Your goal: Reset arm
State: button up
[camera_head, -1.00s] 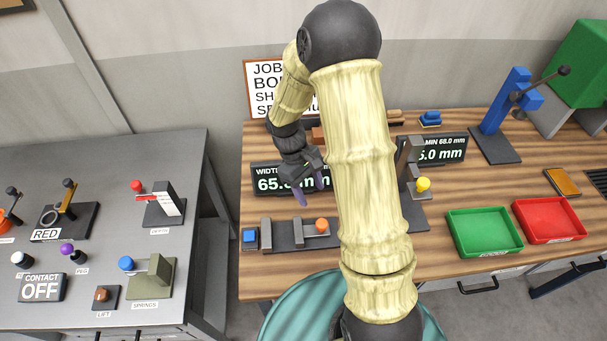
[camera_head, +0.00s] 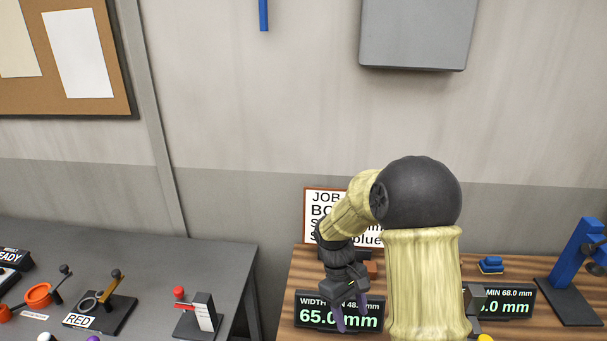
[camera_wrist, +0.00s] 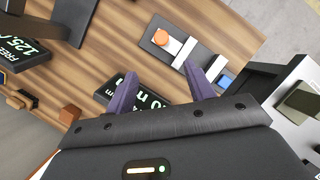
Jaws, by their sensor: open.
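My gripper (camera_head: 350,318) hangs in front of the width display (camera_head: 310,314) over the wooden bench, with its fingers apart and nothing between them. In the wrist view my gripper (camera_wrist: 163,92) shows two purple fingers spread above the bench. Beyond the fingers lies a dark slide fixture (camera_wrist: 180,48) with an orange knob (camera_wrist: 160,37) and a blue button (camera_wrist: 225,81). My arm is bent and covers part of the job sign (camera_head: 322,205) behind it.
A grey table (camera_head: 218,262) on the left holds a red-knobbed lever stand (camera_head: 196,313) and other controls. A second display (camera_head: 518,302) and a blue press (camera_head: 575,265) stand at right. A grey box (camera_head: 415,35) hangs on the wall.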

jog(key=s+r+m+t+y+b, duration=0.1)
jog(key=s+r+m+t+y, duration=0.1)
jog(key=s+m+t, duration=0.4)
jog(key=s+r, duration=0.1)
jog(key=s, duration=0.3)
jog(key=shift+d+r+m+y, duration=0.25)
jog(key=shift+r+m+y, duration=0.05)
jog(key=shift+r+m, duration=0.1)
